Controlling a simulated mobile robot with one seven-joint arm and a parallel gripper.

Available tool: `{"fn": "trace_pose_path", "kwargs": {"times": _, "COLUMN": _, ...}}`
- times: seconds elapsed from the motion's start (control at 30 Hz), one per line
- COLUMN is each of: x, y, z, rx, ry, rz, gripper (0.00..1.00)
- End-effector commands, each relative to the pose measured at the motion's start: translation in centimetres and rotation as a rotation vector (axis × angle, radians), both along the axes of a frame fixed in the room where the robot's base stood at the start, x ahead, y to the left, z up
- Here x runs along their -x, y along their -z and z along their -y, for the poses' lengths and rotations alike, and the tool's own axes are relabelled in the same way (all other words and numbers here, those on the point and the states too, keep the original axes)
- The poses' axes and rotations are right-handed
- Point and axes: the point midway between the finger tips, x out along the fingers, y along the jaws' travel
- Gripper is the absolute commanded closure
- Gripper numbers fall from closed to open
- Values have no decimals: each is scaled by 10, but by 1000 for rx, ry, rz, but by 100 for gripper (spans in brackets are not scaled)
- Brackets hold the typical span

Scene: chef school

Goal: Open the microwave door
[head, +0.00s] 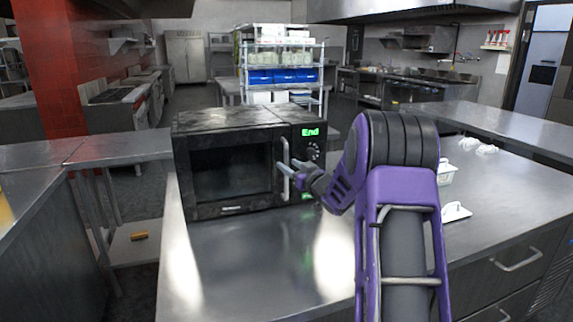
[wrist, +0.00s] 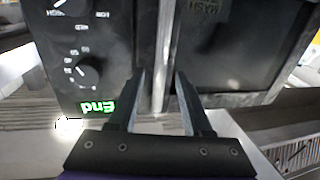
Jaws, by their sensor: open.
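The black microwave (head: 225,117) stands on the steel counter, its front facing me. Its door (head: 230,172) looks shut, with a dark window. The pale upright door handle (head: 284,188) is on the door's right side, and the handle also shows in the wrist view (wrist: 162,35). My gripper (head: 287,166) is open at the handle, near its middle height. In the wrist view my gripper (wrist: 160,76) has one finger on each side of the handle in the picture. I cannot tell whether the fingers touch it.
The control panel (head: 311,151) with dials and a green "End" display is right of the handle. The steel counter (head: 250,255) is clear in front of the microwave. A red pillar (head: 70,70) is at the left.

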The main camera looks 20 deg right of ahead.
Motion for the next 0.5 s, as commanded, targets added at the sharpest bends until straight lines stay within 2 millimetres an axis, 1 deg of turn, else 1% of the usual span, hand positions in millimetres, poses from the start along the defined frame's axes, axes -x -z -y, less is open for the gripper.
{"fn": "trace_pose_path", "kwargs": {"times": 0.03, "x": -7, "y": 1, "z": -1, "rx": 0, "ry": 0, "rz": -1, "gripper": 50}}
{"fn": "trace_pose_path", "kwargs": {"times": 0.1, "x": -13, "y": 0, "z": -3, "rx": 1, "ry": -1, "rz": 0, "gripper": 50}}
{"fn": "trace_pose_path", "kwargs": {"times": 0.2, "x": -19, "y": 0, "z": -4, "rx": 1, "ry": 0, "rz": -1, "gripper": 50}}
{"fn": "trace_pose_path", "kwargs": {"times": 0.5, "x": -21, "y": 0, "z": -4, "rx": 1, "ry": 1, "rz": -1, "gripper": 50}}
